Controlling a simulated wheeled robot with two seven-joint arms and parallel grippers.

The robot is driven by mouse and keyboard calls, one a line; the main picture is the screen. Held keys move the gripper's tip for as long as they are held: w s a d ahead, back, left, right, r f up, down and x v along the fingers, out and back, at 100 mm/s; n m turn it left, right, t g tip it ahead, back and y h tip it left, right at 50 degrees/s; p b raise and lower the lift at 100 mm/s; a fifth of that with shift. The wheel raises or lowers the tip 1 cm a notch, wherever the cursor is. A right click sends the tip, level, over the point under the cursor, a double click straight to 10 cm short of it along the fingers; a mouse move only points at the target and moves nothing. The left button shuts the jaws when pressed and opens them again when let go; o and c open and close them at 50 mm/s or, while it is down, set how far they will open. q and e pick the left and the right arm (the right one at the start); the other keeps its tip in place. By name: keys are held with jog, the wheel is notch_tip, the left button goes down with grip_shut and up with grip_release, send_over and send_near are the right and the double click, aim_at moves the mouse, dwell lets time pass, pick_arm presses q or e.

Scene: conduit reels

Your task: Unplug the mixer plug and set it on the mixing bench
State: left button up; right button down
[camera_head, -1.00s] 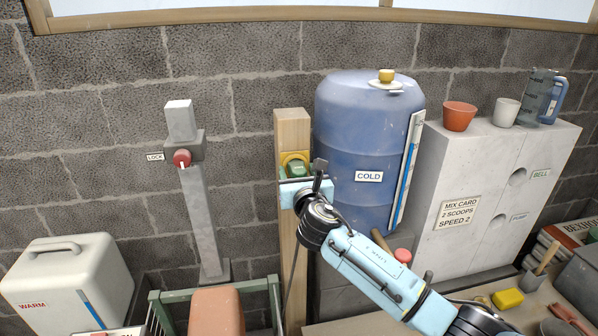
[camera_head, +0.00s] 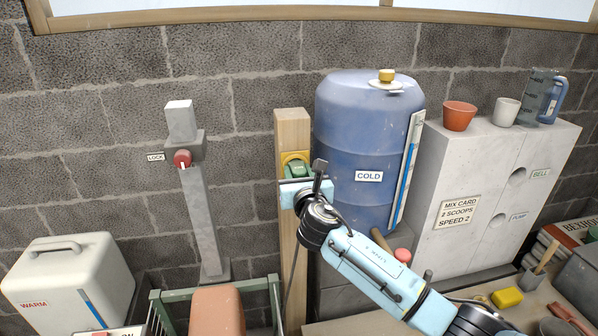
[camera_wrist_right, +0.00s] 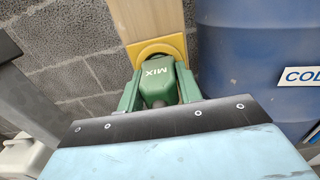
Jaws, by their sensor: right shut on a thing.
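The green mixer plug (camera_head: 297,169), marked MIX in the right wrist view (camera_wrist_right: 157,80), sits at a yellow socket (camera_head: 291,157) on a wooden post (camera_head: 291,125). The yellow plate also shows behind the plug in the right wrist view (camera_wrist_right: 155,50). My right gripper (camera_head: 300,182) is at the post, with its fingers on both sides of the plug, shut on it. I cannot tell whether the plug is still fully seated. The bench (camera_head: 340,327) shows at the bottom, partly behind my right arm. My left gripper is not in view.
A blue COLD barrel (camera_head: 345,115) stands just right of the post. A grey post with a red LOCK knob (camera_head: 182,158) stands left. A concrete block (camera_head: 475,170) carries pots and a jug. A yellow sponge (camera_head: 507,298) and a red-topped tool (camera_head: 402,255) are at the lower right.

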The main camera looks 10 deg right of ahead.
jog(key=shift+s+p, duration=0.3)
jog(key=shift+s+r, duration=0.1)
jog(key=shift+s, duration=0.4)
jog(key=shift+s+p, duration=1.5)
jog(key=shift+s, duration=0.7)
jog(key=s+d+f+b, duration=0.3)
jog(key=s+f+b, duration=0.6)
jog(key=s+d+f+b, duration=0.4)
jog(key=s+f+b, duration=0.5)
jog(key=s+f, duration=0.1)
jog(key=shift+r, duration=0.1)
